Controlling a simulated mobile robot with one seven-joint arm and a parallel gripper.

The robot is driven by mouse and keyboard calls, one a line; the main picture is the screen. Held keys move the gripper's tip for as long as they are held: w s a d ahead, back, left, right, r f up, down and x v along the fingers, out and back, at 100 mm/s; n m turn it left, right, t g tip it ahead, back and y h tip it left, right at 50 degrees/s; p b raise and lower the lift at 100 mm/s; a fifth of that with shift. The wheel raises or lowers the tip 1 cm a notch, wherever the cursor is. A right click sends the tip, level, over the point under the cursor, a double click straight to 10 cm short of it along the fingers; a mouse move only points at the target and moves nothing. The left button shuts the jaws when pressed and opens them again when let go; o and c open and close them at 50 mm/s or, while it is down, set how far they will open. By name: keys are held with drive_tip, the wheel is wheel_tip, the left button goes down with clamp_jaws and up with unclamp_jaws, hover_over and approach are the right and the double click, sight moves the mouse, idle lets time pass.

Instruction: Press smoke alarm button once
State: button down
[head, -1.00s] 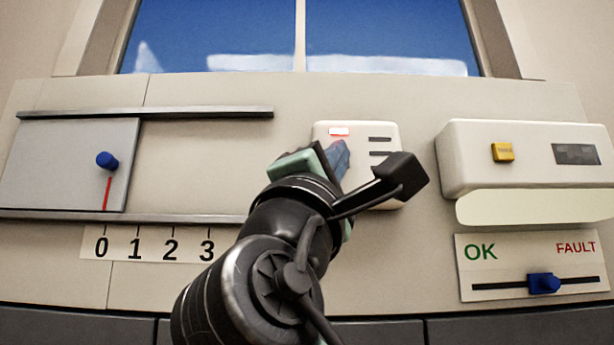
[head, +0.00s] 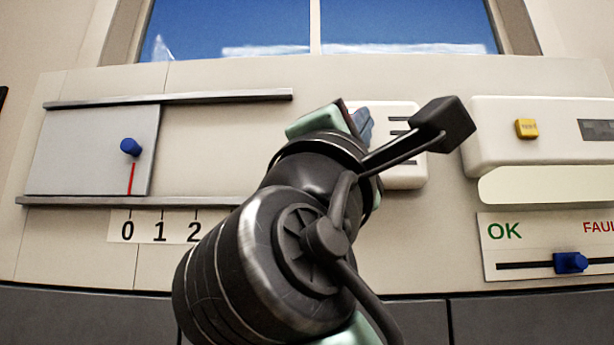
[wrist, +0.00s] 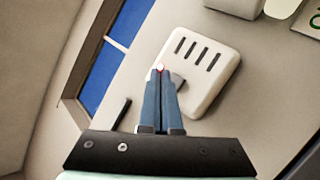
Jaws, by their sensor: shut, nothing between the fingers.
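A white box with dark slots, which looks like the smoke alarm (head: 405,178), is on the wall panel, partly hidden behind my arm. It also shows in the wrist view (wrist: 205,92). My gripper (head: 363,122) is shut and empty, its blue fingers together in front of the box's left part. In the wrist view my fingertips (wrist: 160,70) overlap the box's edge, with a small red glow right at them. A dark grey part (wrist: 178,80) on the box shows just beside the fingers, partly covered. I cannot tell whether the tips touch the box.
A white unit with a yellow button (head: 526,128) and dark display is to the right. Below it is an OK/FAULT slider (head: 570,263). A sliding panel with a blue knob (head: 130,147) runs between rails at left, above a number scale. A window (head: 400,25) is above.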

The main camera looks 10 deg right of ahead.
drive_tip(key=shift+s+a+b, duration=0.25)
drive_tip(key=shift+s, duration=0.65)
drive_tip(key=shift+s+a+b, duration=0.2)
drive_tip(key=shift+s+a, duration=0.05)
drive_tip(key=shift+s, duration=0.6)
